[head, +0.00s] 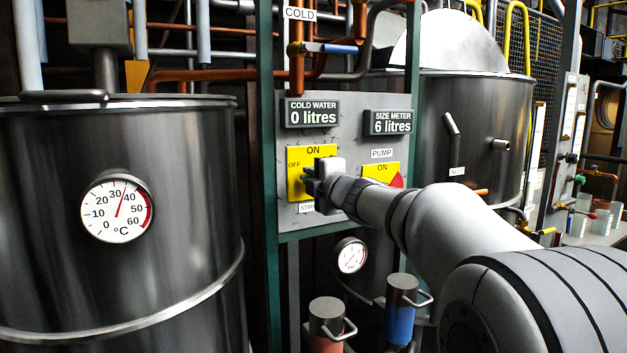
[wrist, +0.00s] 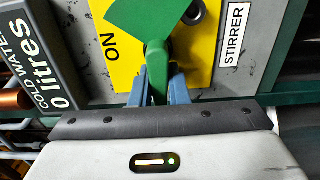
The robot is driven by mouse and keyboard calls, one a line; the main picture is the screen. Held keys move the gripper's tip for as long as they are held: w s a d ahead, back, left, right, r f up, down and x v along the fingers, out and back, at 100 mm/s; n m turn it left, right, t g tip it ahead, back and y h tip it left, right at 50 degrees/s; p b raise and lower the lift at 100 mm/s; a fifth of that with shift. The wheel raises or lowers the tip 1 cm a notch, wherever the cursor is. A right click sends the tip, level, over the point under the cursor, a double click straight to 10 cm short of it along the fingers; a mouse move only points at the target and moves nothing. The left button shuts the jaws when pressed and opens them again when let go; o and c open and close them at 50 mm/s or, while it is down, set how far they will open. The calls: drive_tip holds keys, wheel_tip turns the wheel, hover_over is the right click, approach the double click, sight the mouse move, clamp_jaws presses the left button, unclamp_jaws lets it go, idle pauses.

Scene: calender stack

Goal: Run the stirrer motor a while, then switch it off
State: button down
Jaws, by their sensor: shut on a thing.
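The stirrer switch is a yellow plate (head: 296,188) on the grey panel, with ON above and OFF at its left. The plate also shows in the wrist view (wrist: 118,72), with ON at left and the STIRRER label (wrist: 234,45) at right. A green lever (wrist: 154,52) with a wide flag-like end crosses the plate. My gripper (wrist: 158,88) is shut on the narrow part of this lever.
The pump switch (head: 378,172), with a red part, is just right of my gripper, partly behind my arm. Displays read cold water 0 litres (head: 312,113) and size meter 6 litres (head: 388,122). The left vat's dial (head: 117,208) points between 30 and 40. Handled cylinders (head: 401,320) stand below.

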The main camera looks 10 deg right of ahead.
drive_tip(key=shift+f, duration=0.15)
drive_tip(key=c, duration=1.4)
unclamp_jaws()
drive_tip(key=v, duration=0.7)
drive_tip(key=shift+s, duration=0.35)
drive_tip(key=shift+d, duration=0.1)
